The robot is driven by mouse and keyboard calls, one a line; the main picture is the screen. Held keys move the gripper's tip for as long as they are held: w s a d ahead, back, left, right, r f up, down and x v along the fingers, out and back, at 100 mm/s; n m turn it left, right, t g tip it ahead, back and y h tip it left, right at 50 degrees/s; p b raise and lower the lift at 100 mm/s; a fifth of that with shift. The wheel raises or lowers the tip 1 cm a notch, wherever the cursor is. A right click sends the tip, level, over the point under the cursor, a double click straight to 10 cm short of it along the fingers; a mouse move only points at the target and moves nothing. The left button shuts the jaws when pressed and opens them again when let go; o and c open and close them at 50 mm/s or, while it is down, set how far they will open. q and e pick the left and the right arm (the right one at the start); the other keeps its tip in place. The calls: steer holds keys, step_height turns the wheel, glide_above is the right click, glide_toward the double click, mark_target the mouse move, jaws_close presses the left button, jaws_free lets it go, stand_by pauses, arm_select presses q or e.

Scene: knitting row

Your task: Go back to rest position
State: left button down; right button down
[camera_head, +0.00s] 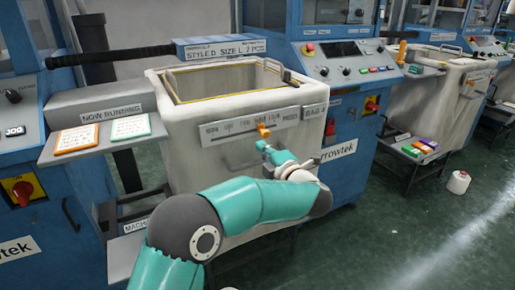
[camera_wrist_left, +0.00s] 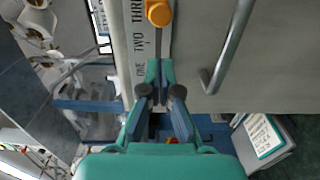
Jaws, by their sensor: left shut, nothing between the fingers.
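My left arm reaches across the lower middle of the head view to the front of a white bin (camera_head: 215,160). Its teal left gripper (camera_head: 263,146) is just below an orange knob (camera_head: 263,130) on the bin's labelled strip (camera_head: 240,128). In the left wrist view the gripper (camera_wrist_left: 160,66) is shut with nothing in it. The orange knob (camera_wrist_left: 159,13) sits apart from its fingertips, on a slot beside the words "ONE", "TWO", "THREE". My right gripper is not in view.
A shelf (camera_head: 52,153) with two framed cards is left of the bin. A blue machine (camera_head: 345,110) stands right of it. A metal handle (camera_wrist_left: 225,55) is near the gripper in the wrist view. A white jug (camera_head: 458,182) stands on the open green floor at right.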

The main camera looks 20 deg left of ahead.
arm_select(q)
steer(key=shift+s+d, duration=0.45)
steer(key=shift+d, duration=0.05)
steer(key=shift+f, duration=0.1)
steer(key=s+d+f+m+h, duration=0.2)
steer(key=f+m+h, duration=0.5)
steer(key=f, duration=0.8)
steer(key=s+d+f+m+h, duration=0.2)
steer(key=d+f+m+h, duration=0.15)
steer(key=f+m, duration=0.9)
steer(key=s+d+f+m+g+h, duration=0.2)
steer(key=s+f+g+h, duration=0.3)
steer(key=s+f, duration=0.95)
steer(key=s+d+f+m+g+h, duration=0.1)
steer(key=s+d+f+m+g, duration=0.15)
steer(key=s, duration=0.65)
steer(key=s+d+f+m+g+h, duration=0.15)
steer(key=s+g, duration=0.25)
steer(key=s, duration=0.5)
step_height(320, 180, up, 25)
steer(key=p, duration=2.4)
steer(key=shift+a+p, duration=0.3)
steer(key=shift+p, duration=0.1)
